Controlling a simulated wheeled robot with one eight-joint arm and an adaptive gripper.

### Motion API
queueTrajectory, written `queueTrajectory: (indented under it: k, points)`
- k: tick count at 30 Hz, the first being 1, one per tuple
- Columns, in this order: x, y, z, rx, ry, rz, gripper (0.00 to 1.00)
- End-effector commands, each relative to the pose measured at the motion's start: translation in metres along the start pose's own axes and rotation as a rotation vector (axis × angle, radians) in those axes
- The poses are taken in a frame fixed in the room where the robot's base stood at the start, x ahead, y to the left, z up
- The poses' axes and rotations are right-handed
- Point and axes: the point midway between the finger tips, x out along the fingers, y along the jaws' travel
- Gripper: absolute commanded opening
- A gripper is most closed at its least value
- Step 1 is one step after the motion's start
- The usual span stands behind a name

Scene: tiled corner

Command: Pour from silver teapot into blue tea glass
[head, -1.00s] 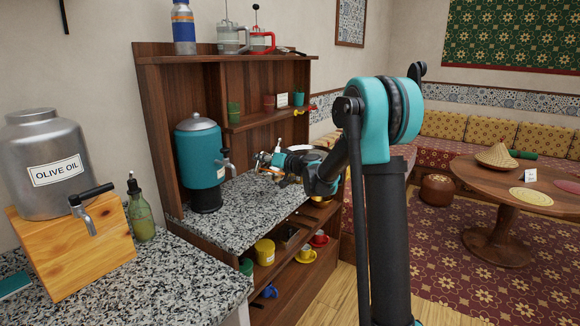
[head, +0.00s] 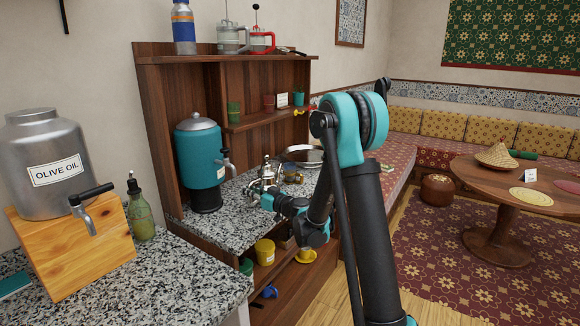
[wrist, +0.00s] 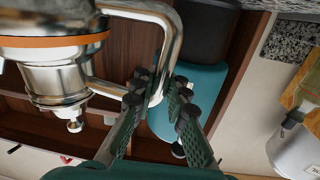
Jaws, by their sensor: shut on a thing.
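The silver teapot (head: 268,173) is over the granite counter beside the teal dispenser. Its body (wrist: 62,80), with an orange band and a lid knob, fills the left of the wrist view. My gripper (wrist: 160,92) is shut on the teapot's looped handle; in the head view my gripper (head: 259,192) is small and partly hidden by my wrist. Whether the teapot touches the counter is unclear. I cannot make out a blue tea glass for certain. A small gold-coloured object (head: 292,178) is right of the teapot.
A round silver tray (head: 303,153) lies at the counter's far end. The teal dispenser (head: 200,160) stands close on the left. Shelf uprights and the upper shelf (head: 262,122) bound the back. A blue cup (head: 270,291) and yellow cup (head: 265,252) are on shelves below.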

Motion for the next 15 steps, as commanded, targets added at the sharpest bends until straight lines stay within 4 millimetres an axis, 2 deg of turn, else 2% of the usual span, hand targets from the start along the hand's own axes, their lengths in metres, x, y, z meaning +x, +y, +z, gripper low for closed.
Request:
queueTrajectory:
  k: [2, 8, 15]
  points:
    - [-0.002, -0.008, 0.005, -0.018, 0.003, -0.001, 0.0]
    - [-0.002, -0.008, 0.003, -0.021, 0.004, 0.0, 0.0]
    - [-0.005, -0.025, -0.024, -0.019, 0.003, 0.0, 0.0]
